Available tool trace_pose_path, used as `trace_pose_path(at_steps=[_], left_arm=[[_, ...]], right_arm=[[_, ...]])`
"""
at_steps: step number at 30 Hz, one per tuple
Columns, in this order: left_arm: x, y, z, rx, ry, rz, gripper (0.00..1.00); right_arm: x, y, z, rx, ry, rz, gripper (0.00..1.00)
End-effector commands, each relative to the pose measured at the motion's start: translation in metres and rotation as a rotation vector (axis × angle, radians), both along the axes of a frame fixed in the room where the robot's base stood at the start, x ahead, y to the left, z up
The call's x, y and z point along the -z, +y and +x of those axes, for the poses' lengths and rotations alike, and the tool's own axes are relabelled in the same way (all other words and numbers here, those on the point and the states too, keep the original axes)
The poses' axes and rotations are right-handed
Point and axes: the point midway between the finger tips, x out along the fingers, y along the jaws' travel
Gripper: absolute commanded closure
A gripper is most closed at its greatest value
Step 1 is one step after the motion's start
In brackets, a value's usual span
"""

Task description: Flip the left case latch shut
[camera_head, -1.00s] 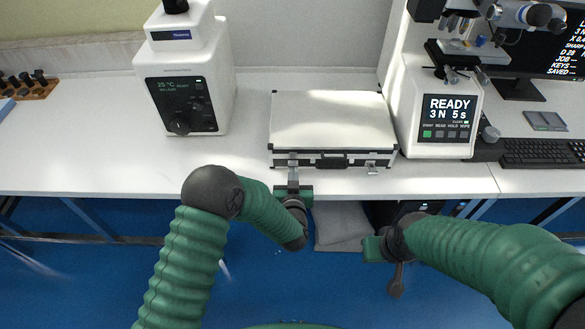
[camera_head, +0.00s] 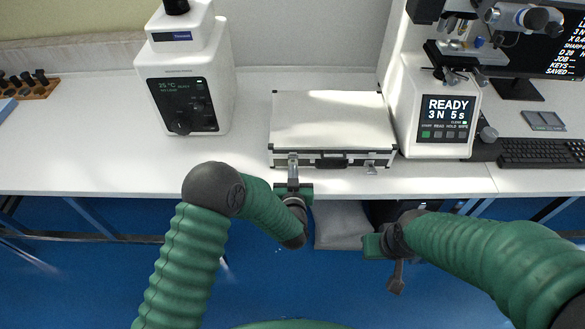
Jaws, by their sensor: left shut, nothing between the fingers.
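A white case (camera_head: 332,118) with dark edging and metal corners lies closed on the white bench, its front facing me. A dark handle (camera_head: 331,162) sits mid-front. The right latch (camera_head: 371,167) shows as a small metal piece at the front right. My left gripper (camera_head: 293,170) is shut, with its fingers at the front left of the case, right where the left latch sits; the fingers cover that latch, and I cannot tell its position or whether they touch it. My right gripper (camera_head: 368,246) is in front of and below the bench edge, away from the case; its fingers are too unclear to judge.
A white instrument (camera_head: 187,85) with a dark panel stands left of the case. A white hardness tester (camera_head: 440,105) reading "READY" stands close on the right. A keyboard (camera_head: 540,152) lies further right. The bench between the left instrument and the case is clear.

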Motion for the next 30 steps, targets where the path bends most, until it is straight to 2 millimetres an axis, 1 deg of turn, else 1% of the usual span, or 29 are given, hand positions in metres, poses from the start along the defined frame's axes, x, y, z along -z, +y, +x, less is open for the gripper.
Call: trace_pose_path(at_steps=[1,3,19,22,30], left_arm=[[-0.004,0.000,-0.005,0.000,0.000,0.000,1.00],[-0.006,0.000,-0.012,0.000,0.001,0.001,1.00],[-0.017,0.000,-0.061,0.001,0.000,0.001,1.00],[-0.018,0.000,-0.066,0.000,0.001,0.000,1.00],[-0.017,0.000,-0.067,-0.001,0.000,0.000,1.00]], right_arm=[[-0.005,0.000,0.000,0.000,0.000,0.000,1.00],[-0.008,0.000,0.000,0.000,0.000,0.000,1.00],[-0.027,0.000,0.000,0.000,0.000,0.000,1.00],[-0.028,0.000,0.000,0.000,0.000,0.000,1.00],[-0.027,0.000,0.000,0.000,0.000,0.000,1.00]])
